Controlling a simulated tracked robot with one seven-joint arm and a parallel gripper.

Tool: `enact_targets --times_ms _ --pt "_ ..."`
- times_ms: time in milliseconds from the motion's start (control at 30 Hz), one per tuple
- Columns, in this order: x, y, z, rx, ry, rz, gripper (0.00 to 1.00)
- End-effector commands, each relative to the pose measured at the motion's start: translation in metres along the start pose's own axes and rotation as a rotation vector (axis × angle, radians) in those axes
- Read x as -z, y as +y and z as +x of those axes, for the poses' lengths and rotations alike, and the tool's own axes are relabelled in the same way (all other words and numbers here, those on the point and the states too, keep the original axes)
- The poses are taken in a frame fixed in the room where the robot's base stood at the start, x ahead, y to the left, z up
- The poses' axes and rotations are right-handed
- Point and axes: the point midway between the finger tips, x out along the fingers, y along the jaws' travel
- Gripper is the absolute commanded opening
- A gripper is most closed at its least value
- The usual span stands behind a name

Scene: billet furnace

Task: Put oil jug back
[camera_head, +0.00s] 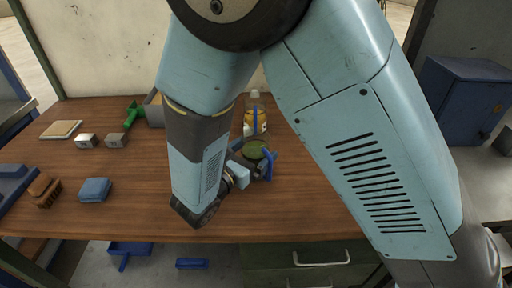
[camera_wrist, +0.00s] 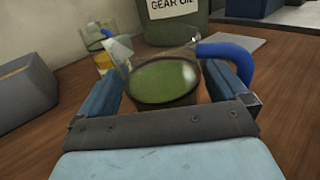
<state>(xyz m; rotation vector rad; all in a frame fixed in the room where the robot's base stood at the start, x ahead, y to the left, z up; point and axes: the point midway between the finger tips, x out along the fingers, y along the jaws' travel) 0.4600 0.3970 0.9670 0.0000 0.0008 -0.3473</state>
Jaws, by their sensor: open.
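The oil jug (camera_wrist: 165,82) is a clear vessel of green oil with a blue handle on its right side. It stands on the wooden workbench and also shows in the head view (camera_head: 257,150), partly hidden by my arm. My gripper (camera_wrist: 166,76) is open, with one blue finger on each side of the jug. I cannot tell whether the fingers touch it; the right one is close to the handle. The dark green gear oil container (camera_wrist: 177,24) stands behind the jug in the wrist view.
A clear bottle with amber contents (camera_head: 256,119) stands behind the jug. A grey box (camera_head: 154,109), green-handled tool (camera_head: 132,115), two metal blocks, a blue cloth (camera_head: 95,190) and a brown brush (camera_head: 43,190) lie left on the workbench (camera_head: 140,215). The front middle is clear.

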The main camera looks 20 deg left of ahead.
Motion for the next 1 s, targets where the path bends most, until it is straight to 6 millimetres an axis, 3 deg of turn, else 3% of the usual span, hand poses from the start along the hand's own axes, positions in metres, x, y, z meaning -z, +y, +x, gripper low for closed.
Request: enact_targets --times_ms 300,500,1000 --pt "0.000 0.001 -0.063 -0.003 0.000 0.000 1.00" --pt "0.000 0.000 -0.087 -0.001 0.000 -0.001 1.00" --pt "0.000 0.000 -0.097 -0.001 0.000 -0.001 1.00"
